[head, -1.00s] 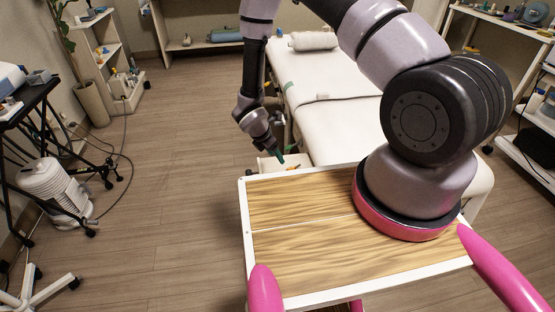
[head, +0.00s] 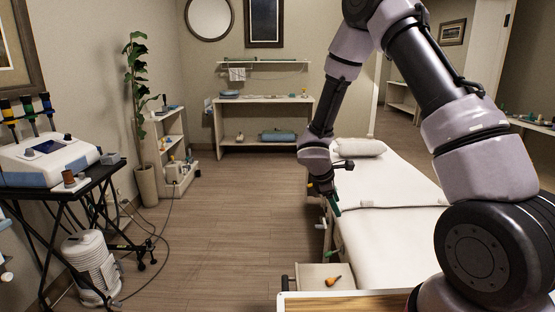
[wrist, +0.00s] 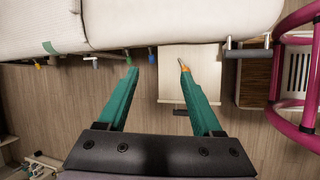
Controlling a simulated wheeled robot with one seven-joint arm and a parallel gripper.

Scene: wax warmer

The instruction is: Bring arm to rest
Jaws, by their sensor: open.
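My gripper (head: 335,206) hangs at the end of my arm, beside the left edge of the white treatment bed (head: 390,233). In the wrist view its two green fingers (wrist: 160,82) are spread apart with nothing between them. Below and beyond the fingers is a pale open drawer or small shelf (wrist: 189,60) at the bed's side. A small orange-tipped item (wrist: 183,66) lies on it near the right finger. In the head view the same item (head: 333,281) lies on that surface (head: 312,277), apart from my gripper.
A black stand (head: 75,190) with a white-and-blue machine (head: 55,160) is at the left, with a white ribbed canister (head: 90,267) and cables on the floor. A shelf unit (head: 165,150) and plant (head: 137,85) stand behind. The wooden floor (head: 235,220) between is clear.

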